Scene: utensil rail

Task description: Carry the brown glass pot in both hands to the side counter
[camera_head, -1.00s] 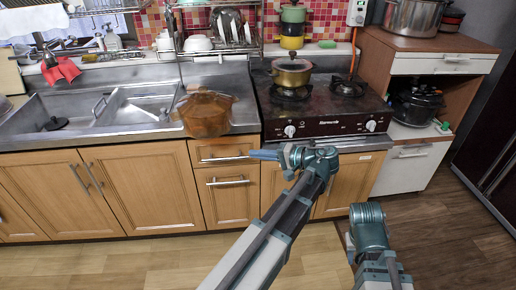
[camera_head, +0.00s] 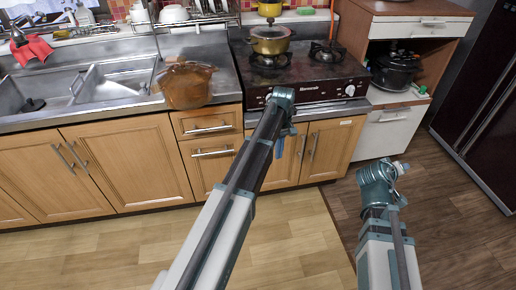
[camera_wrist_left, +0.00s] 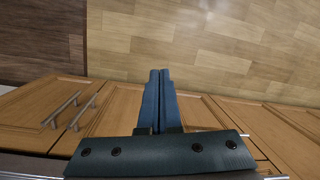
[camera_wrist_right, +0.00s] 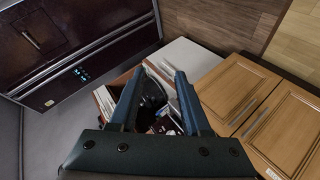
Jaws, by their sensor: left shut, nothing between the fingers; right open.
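The brown glass pot (camera_head: 187,85) is see-through, has a lid, and stands on the metal counter (camera_head: 222,92) between the sink and the stove. My left gripper (camera_head: 279,148) is shut and empty, pointing down in front of the cabinet doors below the stove, to the right of the pot and apart from it. Its closed fingers show in the left wrist view (camera_wrist_left: 160,72). My right gripper (camera_wrist_right: 157,75) is open and empty in the right wrist view. In the head view its fingers are mostly hidden behind its wrist, far right of the pot.
A gold pot (camera_head: 270,41) sits on the stove (camera_head: 308,75). A wooden side cabinet (camera_head: 402,10) stands right of the stove, with a black pot (camera_head: 395,70) in its open shelf. A dish rack (camera_head: 200,22) is behind the brown pot. The floor (camera_head: 110,250) is clear.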

